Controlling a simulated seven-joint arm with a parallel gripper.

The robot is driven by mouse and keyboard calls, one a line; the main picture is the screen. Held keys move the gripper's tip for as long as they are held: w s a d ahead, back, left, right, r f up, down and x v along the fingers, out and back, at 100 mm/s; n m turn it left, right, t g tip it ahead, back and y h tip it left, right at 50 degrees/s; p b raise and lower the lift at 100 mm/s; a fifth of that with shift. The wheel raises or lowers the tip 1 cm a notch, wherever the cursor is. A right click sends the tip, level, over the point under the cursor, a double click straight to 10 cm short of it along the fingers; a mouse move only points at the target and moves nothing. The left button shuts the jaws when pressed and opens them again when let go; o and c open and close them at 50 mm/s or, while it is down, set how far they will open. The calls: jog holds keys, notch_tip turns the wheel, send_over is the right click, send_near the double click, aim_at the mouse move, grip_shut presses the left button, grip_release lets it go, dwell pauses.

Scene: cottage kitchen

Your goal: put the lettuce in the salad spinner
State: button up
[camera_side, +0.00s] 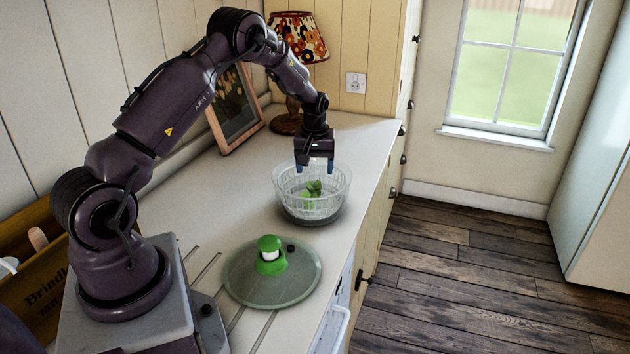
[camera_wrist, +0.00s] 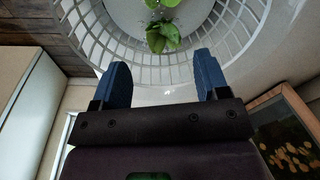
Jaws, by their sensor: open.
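The salad spinner (camera_side: 289,207) stands on the counter as a white slatted basket in a clear bowl. Green lettuce (camera_side: 311,193) lies inside the basket; in the wrist view the lettuce leaves (camera_wrist: 162,37) show on the basket floor, and the basket wall (camera_wrist: 85,38) curves around them. My gripper (camera_side: 315,167) is above the basket's far rim, pointing down. Its blue fingers (camera_wrist: 160,84) are apart with nothing between them. The spinner lid (camera_side: 300,290), clear with a green knob (camera_side: 269,257), lies on the counter nearer the camera.
A patterned lamp (camera_side: 298,38) and a leaning picture frame (camera_side: 236,118) stand at the back of the counter. A wooden crate (camera_side: 40,270) is at the left. The counter's front edge (camera_side: 362,215) runs close to the spinner and lid. Bare counter lies left of the spinner.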

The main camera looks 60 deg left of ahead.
aim_at(315, 186)
jog(key=s+d+r+m+t, duration=0.1)
jog(key=s+d+r+m, duration=0.25)
jog(key=d+r, duration=0.7)
jog(key=s+d+r+m+t, duration=0.2)
jog(key=s+d+r+m, duration=0.15)
jog(key=d+r, duration=0.7)
jog(key=s+d+r+m+t, duration=0.1)
jog(key=s+d, duration=0.3)
jog(key=s, duration=0.4)
jog(key=s+d+r+m+t+h, duration=0.1)
jog(key=s+d+r+m, duration=0.2)
jog(key=s, duration=0.5)
jog(key=shift+d+r+m, duration=0.15)
jog(key=shift+d+m, duration=0.45)
jog(key=shift+m, duration=0.1)
